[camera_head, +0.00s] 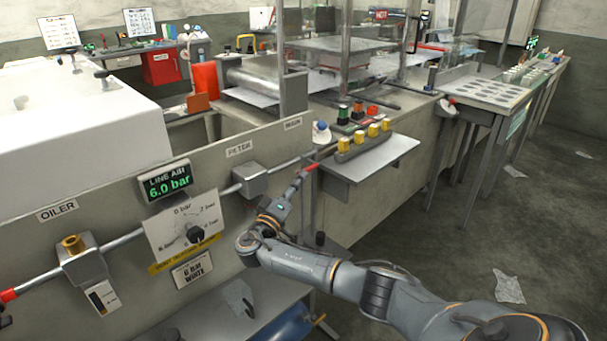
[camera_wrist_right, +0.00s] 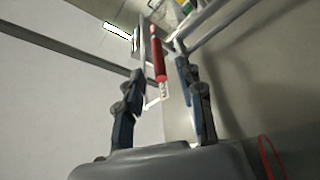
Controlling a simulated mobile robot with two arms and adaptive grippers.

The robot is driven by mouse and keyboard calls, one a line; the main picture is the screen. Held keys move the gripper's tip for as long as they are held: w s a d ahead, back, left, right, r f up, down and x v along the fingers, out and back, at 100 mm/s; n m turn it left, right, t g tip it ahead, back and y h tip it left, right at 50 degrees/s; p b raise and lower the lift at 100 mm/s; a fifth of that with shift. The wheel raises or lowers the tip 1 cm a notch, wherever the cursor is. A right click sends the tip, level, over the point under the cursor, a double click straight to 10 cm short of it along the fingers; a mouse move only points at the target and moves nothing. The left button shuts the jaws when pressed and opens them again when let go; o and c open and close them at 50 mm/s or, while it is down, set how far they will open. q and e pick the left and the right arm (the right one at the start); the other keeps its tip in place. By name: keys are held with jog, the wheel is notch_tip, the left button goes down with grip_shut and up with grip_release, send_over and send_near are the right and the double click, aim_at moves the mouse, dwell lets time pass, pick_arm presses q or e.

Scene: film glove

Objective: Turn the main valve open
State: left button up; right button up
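The main valve's red handle (camera_head: 312,167) shows at the right end of the panel's pipe, below a label that seems to read MAIN. My right gripper (camera_head: 296,184) is at this handle, reaching up from below. In the right wrist view the red handle (camera_wrist_right: 158,60) lies lengthwise between the two spread fingers of the right gripper (camera_wrist_right: 160,80), with space visible on both sides. The valve body is partly hidden by the gripper in the head view. I do not make out my left gripper.
The panel carries a gauge dial (camera_head: 186,228), a display (camera_head: 166,182) reading LINE AIR 6.0 bar and an oiler (camera_head: 82,258). A shelf with yellow buttons (camera_head: 373,130) juts out right of the handle.

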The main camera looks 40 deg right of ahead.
jog(key=v, duration=0.7)
dwell(0.4)
